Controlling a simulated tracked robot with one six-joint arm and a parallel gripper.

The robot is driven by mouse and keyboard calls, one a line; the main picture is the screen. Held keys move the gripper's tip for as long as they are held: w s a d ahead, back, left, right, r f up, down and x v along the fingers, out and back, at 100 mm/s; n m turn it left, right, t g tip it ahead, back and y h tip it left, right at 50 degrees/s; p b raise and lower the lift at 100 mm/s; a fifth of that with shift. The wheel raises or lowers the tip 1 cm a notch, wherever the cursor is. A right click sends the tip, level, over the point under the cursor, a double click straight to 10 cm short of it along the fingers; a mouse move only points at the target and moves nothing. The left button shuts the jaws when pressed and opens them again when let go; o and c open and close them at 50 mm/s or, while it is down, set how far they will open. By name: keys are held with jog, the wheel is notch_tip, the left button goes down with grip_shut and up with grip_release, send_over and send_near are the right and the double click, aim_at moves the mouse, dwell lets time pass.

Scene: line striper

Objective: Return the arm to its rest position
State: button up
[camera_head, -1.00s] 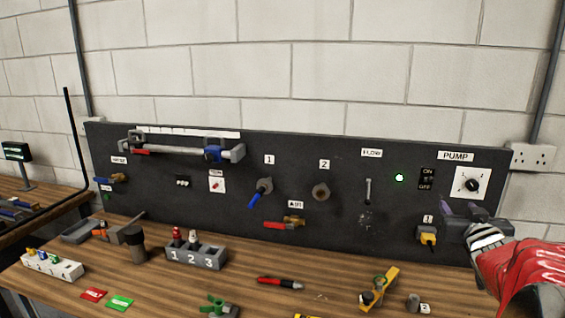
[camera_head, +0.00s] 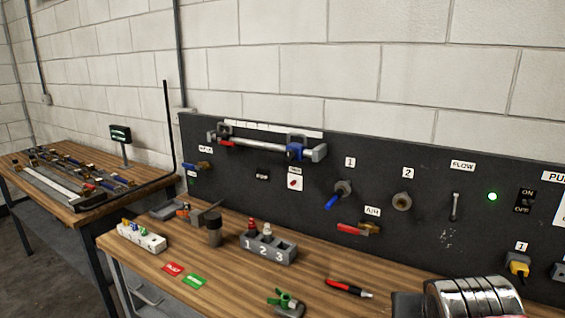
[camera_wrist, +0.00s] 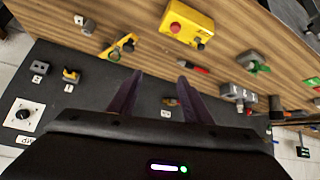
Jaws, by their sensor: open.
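My gripper (camera_wrist: 158,92) shows in the wrist view with its two dark fingers apart and nothing between them. It hangs in front of the black panel (camera_wrist: 100,65), above the wooden bench (camera_wrist: 135,18). In the head view a silver, ringed part of my arm shows at the bottom right; the fingers are out of that view.
The black panel (camera_head: 415,165) carries valves, labels and a lit green lamp (camera_head: 492,197). A yellow box with a red button (camera_wrist: 188,24) lies on the bench. A second table (camera_head: 75,215) stands at left.

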jog(key=s+a+f+n+g+y, duration=0.2)
jog(key=s+a+f+y, duration=0.1)
jog(key=s+a, duration=0.5)
jog(key=shift+s+a+f+n, duration=0.2)
jog(key=shift+a+f+n, duration=0.2)
jog(key=shift+a, duration=0.75)
